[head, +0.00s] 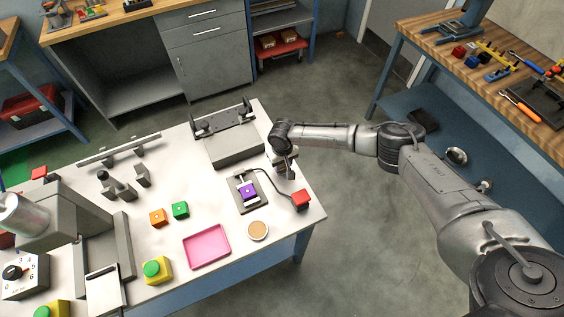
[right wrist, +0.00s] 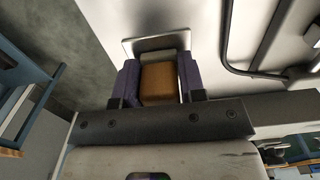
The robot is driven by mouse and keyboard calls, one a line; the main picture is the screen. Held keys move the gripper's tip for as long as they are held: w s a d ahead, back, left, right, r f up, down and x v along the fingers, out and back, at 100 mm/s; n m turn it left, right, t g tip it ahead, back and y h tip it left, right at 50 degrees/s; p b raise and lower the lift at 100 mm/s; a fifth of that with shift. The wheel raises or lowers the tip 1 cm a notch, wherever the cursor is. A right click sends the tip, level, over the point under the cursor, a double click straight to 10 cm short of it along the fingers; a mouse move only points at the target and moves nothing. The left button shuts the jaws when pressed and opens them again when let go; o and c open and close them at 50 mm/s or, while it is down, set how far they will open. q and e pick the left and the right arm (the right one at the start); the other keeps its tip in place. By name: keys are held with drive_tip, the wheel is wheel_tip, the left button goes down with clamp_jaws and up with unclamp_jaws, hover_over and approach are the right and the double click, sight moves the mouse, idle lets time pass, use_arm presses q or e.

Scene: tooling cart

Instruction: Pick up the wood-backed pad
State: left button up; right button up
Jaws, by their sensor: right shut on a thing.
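The wood-backed pad (right wrist: 158,82) shows in the right wrist view as a brown block between the two dark purple-grey fingers. My right gripper (right wrist: 158,88) is shut on it, with a finger on each side. A pale grey piece lies just past the block, over a shiny plate. In the head view my right gripper (head: 284,168) points down at the right edge of the white cart top, and it mostly hides the pad. I cannot tell whether the pad touches the surface below. My left gripper is in neither view.
Bare floor lies right of the cart.

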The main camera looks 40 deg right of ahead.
drive_tip(key=shift+r, duration=0.55)
wheel_tip(320, 180, up, 3)
drive_tip(key=shift+f, duration=0.15)
drive_tip(key=s+d+r+p, duration=0.1)
drive_tip(key=s+d+r, duration=0.6)
drive_tip(key=s, duration=0.2)
drive_tip(key=shift+p, duration=0.3)
drive_tip(key=shift+s+d+r, duration=0.1)
drive_tip(key=o, duration=0.3)
drive_tip(key=shift+c, duration=1)
